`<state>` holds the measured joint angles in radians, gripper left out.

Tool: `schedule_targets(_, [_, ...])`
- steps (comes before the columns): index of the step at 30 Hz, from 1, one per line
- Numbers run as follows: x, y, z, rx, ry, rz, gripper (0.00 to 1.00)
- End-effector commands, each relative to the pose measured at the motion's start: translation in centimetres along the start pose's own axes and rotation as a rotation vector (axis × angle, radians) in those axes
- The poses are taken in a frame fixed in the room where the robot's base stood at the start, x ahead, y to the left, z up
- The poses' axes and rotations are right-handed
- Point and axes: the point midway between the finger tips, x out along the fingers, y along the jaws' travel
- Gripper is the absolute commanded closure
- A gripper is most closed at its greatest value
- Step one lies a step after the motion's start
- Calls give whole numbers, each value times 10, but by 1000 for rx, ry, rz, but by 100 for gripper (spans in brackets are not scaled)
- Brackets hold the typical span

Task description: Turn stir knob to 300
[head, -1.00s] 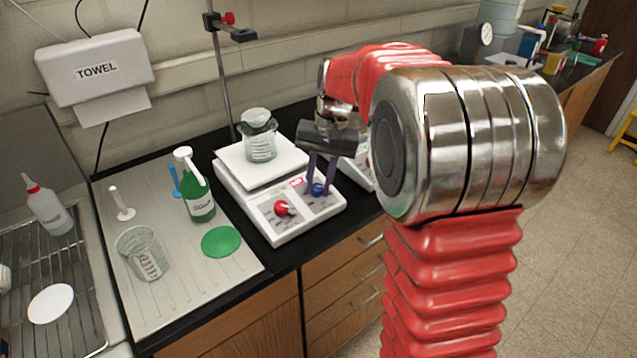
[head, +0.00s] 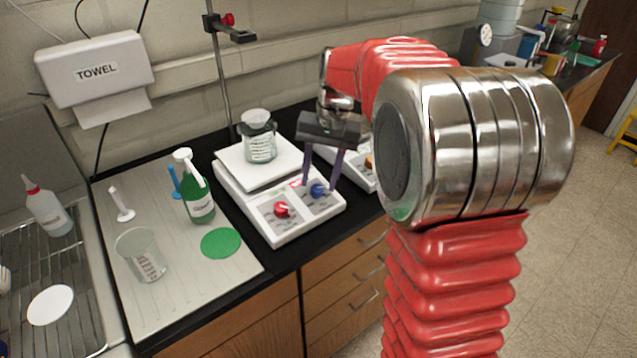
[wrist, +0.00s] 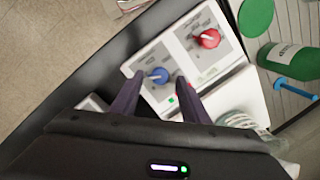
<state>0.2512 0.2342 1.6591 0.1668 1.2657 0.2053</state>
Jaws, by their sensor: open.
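The white hot plate unit (head: 272,236) stands on the black bench with a red knob (head: 281,210) at the left and a blue knob (head: 318,190) at the right of its sloped front panel. The panel print is too small to read. My gripper (head: 319,185) is open, pointing down over the blue knob. In the wrist view the two dark fingers (wrist: 159,80) lie on either side of the blue knob (wrist: 159,74), with gaps visible. The red knob (wrist: 209,38) is outside the fingers. I cannot tell the fingertips' exact height above the panel.
A beaker (head: 260,146) stands on the unit's white top plate. A second white unit (head: 345,164) is close behind my gripper at the right. A green bottle (head: 198,200), a green disc (head: 221,243) and an empty beaker (head: 142,258) are at the left.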

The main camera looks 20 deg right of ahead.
Motion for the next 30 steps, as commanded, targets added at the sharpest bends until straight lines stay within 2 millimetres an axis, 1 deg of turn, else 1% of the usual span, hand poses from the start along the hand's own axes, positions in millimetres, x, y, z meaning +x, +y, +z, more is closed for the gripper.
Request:
schedule_targets(1, [-8,0,0,0,3,-1,59])
schedule_targets(12, [-73,0,-1,0,3,0,59])
schedule_targets(18, [-103,0,-1,1,3,0,59])
schedule_targets(23, [-114,0,-1,1,1,0,59])
schedule_targets(30, [-115,0,0,1,0,0,59])
